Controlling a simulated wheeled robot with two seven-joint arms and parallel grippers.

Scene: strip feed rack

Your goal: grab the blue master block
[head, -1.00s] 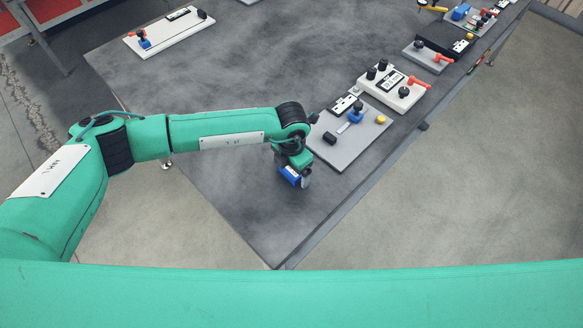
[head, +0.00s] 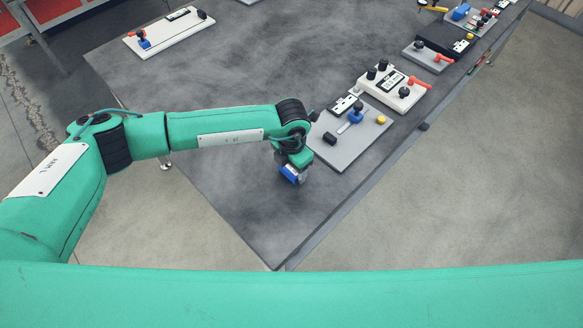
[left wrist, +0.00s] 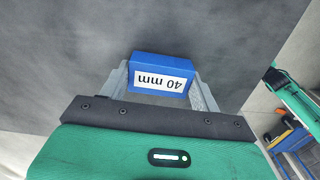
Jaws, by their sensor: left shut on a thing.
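I cannot tell whether the block touches the table. My right gripper is not in view.
A grey plate (head: 345,155) with a blue-knobbed fixture stands just right of the gripper. More fixtures with red handles line the table's right edge. A white fixture (head: 178,36) stands at the far left. The table (head: 215,95) is clear between.

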